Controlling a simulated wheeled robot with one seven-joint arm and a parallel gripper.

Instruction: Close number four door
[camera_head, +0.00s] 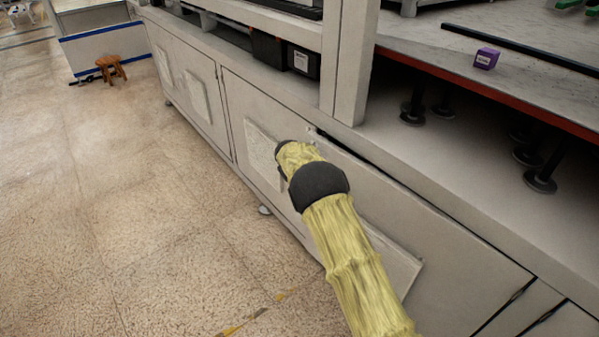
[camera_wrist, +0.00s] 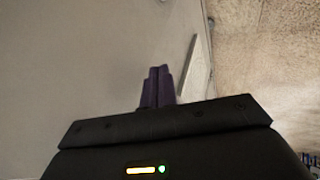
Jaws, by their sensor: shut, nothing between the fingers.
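A row of pale grey cabinet doors runs along the machine base. I see no numbers on them, so I cannot tell which is number four. One door (camera_head: 455,250), right of my arm, has a dark gap along its top edge and looks slightly ajar. The door (camera_head: 232,110) to its left looks flush. My yellow-sleeved arm reaches across the doors and hides part of them. My gripper (camera_wrist: 159,72) shows in the wrist view with its purple fingers together and empty, near a pale grey surface (camera_wrist: 80,60). I cannot tell whether they touch it.
Speckled floor (camera_head: 120,220) lies open on the left. A wooden stool (camera_head: 111,68) stands at the far left. A white post (camera_head: 348,60) rises above the doors. A purple box (camera_head: 486,58) sits on the machine's upper surface.

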